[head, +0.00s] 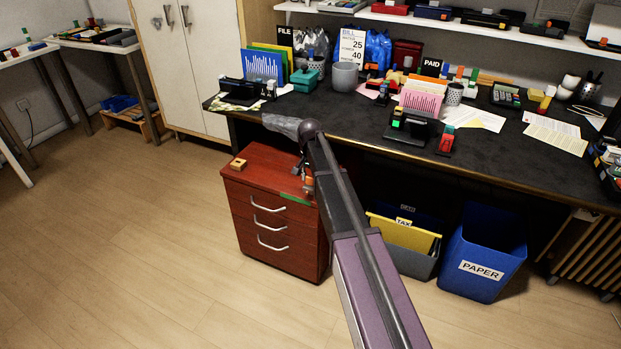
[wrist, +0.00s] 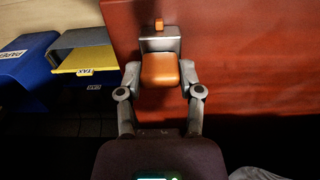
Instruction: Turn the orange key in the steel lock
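In the wrist view an orange key (wrist: 160,71) with a broad, block-like grip points toward me from a steel lock (wrist: 161,44). The lock is at a red cabinet surface, with a small orange mark beyond it. My gripper (wrist: 160,78) has one finger on each side of the key's grip, and both fingertips appear to touch it. The key's shaft and the keyhole are hidden. In the head view my gripper (head: 307,178) is at the right end of the red drawer cabinet (head: 265,190); the lock is too small to tell there.
A small wooden block (head: 238,164) sits on the cabinet top. A green strip (head: 294,199) is at its front edge. The dark desk (head: 345,112) stands behind. A grey bin with a yellow TAX folder (head: 403,233) and a blue PAPER bin (head: 484,265) stand right. Floor in front is clear.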

